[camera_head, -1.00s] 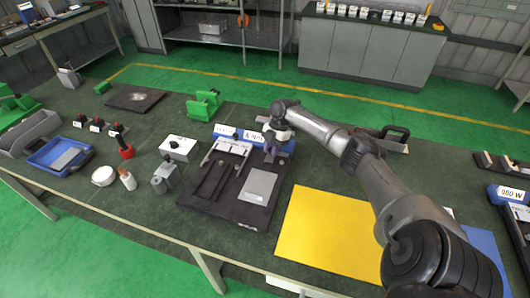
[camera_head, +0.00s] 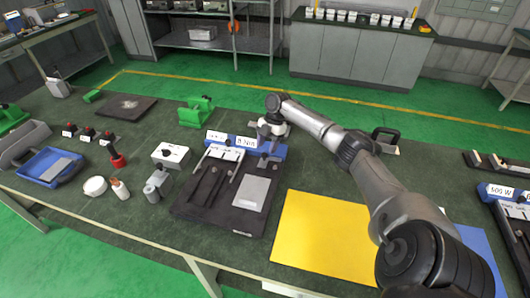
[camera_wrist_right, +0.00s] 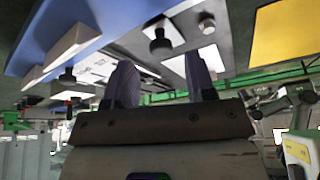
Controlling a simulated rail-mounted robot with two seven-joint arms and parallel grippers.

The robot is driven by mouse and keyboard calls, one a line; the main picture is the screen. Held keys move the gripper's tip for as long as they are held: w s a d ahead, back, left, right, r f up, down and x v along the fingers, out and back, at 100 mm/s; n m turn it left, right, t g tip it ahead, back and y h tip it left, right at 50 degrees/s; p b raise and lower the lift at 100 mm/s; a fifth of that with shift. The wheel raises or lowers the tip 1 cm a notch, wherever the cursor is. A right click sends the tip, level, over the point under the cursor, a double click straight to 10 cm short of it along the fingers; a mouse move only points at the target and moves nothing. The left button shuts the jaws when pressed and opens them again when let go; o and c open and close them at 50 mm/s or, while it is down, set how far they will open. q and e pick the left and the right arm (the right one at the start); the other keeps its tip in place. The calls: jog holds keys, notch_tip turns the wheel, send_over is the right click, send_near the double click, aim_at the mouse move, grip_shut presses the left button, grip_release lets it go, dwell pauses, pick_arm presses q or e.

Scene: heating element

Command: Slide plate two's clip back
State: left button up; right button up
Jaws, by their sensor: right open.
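A black fixture board (camera_head: 190,207) lies on the green bench. It carries a light grey plate (camera_head: 251,192) at its right, dark narrow parts at its left, and a blue block (camera_head: 218,138) with white labels along its back edge. My right gripper (camera_head: 267,158) is above the back right part of the board, near the blue block. In the right wrist view its two fingers (camera_wrist_right: 161,82) are apart with nothing visibly held between them. A pale plate (camera_wrist_right: 215,60) and dark knobs (camera_wrist_right: 160,45) show beyond the fingers. I cannot single out plate two's clip. My left gripper is not in view.
A yellow sheet (camera_head: 320,238) lies right of the board. A white box (camera_head: 171,155), a grey cylinder part (camera_head: 158,183) and a white bottle (camera_head: 120,188) stand at its left. A green clamp block (camera_head: 196,112) stands behind. A blue tray (camera_head: 48,167) is far left.

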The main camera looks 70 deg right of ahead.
jog(key=v, duration=0.9)
jog(key=shift+r+p, duration=0.3)
jog(key=shift+d, duration=0.1)
